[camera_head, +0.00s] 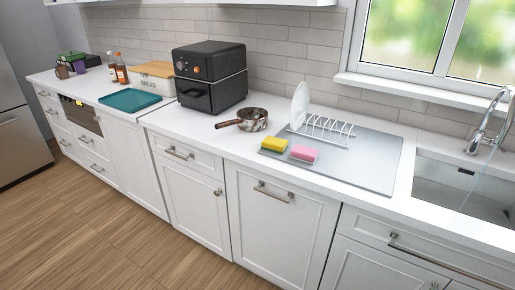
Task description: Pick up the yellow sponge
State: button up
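The yellow sponge (274,145) lies flat on the left front part of a grey drying mat (366,165) on the white counter. A pink sponge (304,153) lies just to its right, with a small gap between them. My gripper does not show in the head view, so its state and place cannot be seen.
A white dish rack (326,129) with a plate (300,105) stands behind the sponges. A saucepan (251,119) is to the left, its handle pointing left. A black air fryer (211,77) and teal tray (130,100) stand further left. The sink (462,187) is at right. The floor (110,235) in front is clear.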

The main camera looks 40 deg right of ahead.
aim_at(276, 145)
jog(key=z, duration=0.7)
jog(key=k, duration=0.15)
jog(key=u, duration=2.4)
jog(key=k, duration=0.6)
jog(key=z, duration=0.55)
jog(key=k, duration=0.75)
jog(key=z, duration=0.6)
jog(key=i, duration=1.5)
jog(key=u, duration=0.15)
